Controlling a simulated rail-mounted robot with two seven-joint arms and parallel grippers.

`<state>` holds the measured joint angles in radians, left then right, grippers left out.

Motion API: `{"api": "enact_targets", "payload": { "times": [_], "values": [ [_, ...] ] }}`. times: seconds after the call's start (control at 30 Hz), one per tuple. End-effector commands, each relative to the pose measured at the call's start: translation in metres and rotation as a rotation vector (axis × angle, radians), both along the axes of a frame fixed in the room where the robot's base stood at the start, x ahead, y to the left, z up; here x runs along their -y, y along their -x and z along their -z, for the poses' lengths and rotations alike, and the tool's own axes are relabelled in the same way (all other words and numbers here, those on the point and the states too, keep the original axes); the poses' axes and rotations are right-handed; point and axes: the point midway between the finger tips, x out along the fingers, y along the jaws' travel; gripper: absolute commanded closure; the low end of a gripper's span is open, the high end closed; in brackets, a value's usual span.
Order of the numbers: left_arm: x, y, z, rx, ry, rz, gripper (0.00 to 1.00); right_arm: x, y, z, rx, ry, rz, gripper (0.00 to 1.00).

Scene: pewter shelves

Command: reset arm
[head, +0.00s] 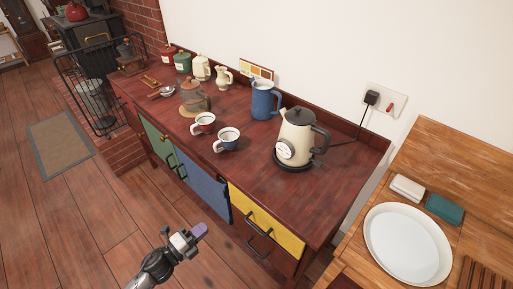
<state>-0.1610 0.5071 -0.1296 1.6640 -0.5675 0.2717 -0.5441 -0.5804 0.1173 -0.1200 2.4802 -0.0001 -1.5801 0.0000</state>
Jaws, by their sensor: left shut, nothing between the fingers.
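My left gripper (197,234) is at the bottom of the head view, in front of the dark red sideboard (300,209). It is shut and empty, and it appears apart from the cabinet's blue and yellow fronts. Its arm comes in from the bottom left. My right gripper is not in view.
On the sideboard stand a cream electric kettle (296,134), a blue jug (263,100), two cups (227,139), a glass teapot (193,96) and canisters (201,68). A wooden counter with a white basin (407,244) is at the right. Open floor (75,220) lies left.

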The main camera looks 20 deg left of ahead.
Motion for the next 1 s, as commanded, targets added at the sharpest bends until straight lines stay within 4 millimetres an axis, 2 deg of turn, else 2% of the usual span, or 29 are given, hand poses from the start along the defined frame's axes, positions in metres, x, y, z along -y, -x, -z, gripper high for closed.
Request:
{"api": "enact_targets", "payload": {
  "times": [0.2,0.27,0.37,0.5,0.6,0.7,0.87,1.0],
  "values": [
    [0.000,0.000,0.000,-0.011,0.025,-0.001,1.00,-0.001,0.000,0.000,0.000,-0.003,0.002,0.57],
    [-0.006,-0.002,0.004,-0.044,0.050,-0.039,1.00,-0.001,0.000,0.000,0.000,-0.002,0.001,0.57],
    [-0.024,-0.007,0.015,-0.128,0.092,-0.162,1.00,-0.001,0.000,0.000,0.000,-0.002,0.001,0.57],
    [-0.059,-0.009,0.030,-0.278,0.206,-0.427,1.00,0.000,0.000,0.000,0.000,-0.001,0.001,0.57],
    [-0.075,-0.005,0.028,-0.366,0.313,-0.611,1.00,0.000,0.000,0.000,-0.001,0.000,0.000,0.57],
    [-0.082,0.006,0.022,-0.451,0.426,-0.777,1.00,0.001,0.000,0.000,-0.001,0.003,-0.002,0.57],
    [-0.066,0.034,0.009,-0.607,0.619,-0.992,1.00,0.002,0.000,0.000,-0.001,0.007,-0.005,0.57],
    [-0.035,0.073,0.004,-0.769,0.746,-1.110,1.00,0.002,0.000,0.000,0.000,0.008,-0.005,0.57]
  ]
}}
